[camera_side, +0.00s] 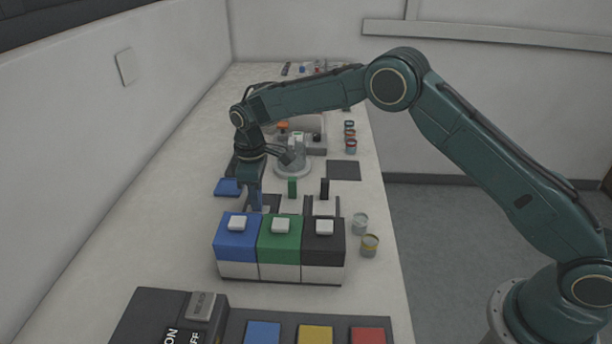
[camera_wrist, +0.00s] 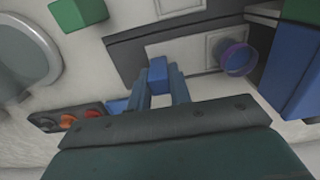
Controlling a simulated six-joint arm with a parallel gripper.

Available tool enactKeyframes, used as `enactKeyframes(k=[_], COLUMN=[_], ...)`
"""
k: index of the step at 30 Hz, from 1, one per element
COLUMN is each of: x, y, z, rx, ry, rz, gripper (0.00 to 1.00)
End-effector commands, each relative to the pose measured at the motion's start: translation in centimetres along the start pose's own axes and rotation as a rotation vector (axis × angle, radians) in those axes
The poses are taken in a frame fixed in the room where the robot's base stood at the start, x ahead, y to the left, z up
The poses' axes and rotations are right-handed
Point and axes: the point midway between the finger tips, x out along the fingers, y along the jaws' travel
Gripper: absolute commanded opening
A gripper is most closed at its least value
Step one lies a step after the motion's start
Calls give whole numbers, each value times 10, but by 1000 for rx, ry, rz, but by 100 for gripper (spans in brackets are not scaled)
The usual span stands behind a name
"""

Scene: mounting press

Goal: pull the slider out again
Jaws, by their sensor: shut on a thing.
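Three sliders with upright handles stand behind a row of boxes in the side view. The green handle (camera_side: 292,187) and the black handle (camera_side: 325,188) stand free. My gripper (camera_side: 256,203) points down at the left end of this row, behind the blue box (camera_side: 237,241). In the wrist view my gripper (camera_wrist: 160,86) is shut on a small blue block (camera_wrist: 158,71), which looks like the blue slider's handle. The green handle (camera_wrist: 78,12) is at the upper left there. The slider's lower part is mostly hidden by my fingers in the side view.
The green box (camera_side: 281,242) and black box (camera_side: 323,243) adjoin the blue one. Two small cans (camera_side: 360,224) stand to their right. A round-based grey device (camera_side: 292,165) is behind. A cup-like ring (camera_wrist: 237,58) lies near the blue box in the wrist view.

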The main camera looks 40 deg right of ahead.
Motion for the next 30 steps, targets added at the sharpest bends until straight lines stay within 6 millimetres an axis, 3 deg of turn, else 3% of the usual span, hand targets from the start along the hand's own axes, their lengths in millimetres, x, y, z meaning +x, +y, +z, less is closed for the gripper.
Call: enactKeyframes(k=[12, 24, 25, 28, 30], x=[-1, -1, -1, -1, -1], y=[51, 59, 59, 59, 58], z=[-1, 0, 0, 0, 0], rx=[1, 4, 4, 4, 3], ry=[5, 8, 9, 8, 7], rz=[3, 6, 7, 6, 5], gripper=[0, 0, 22, 42, 42])
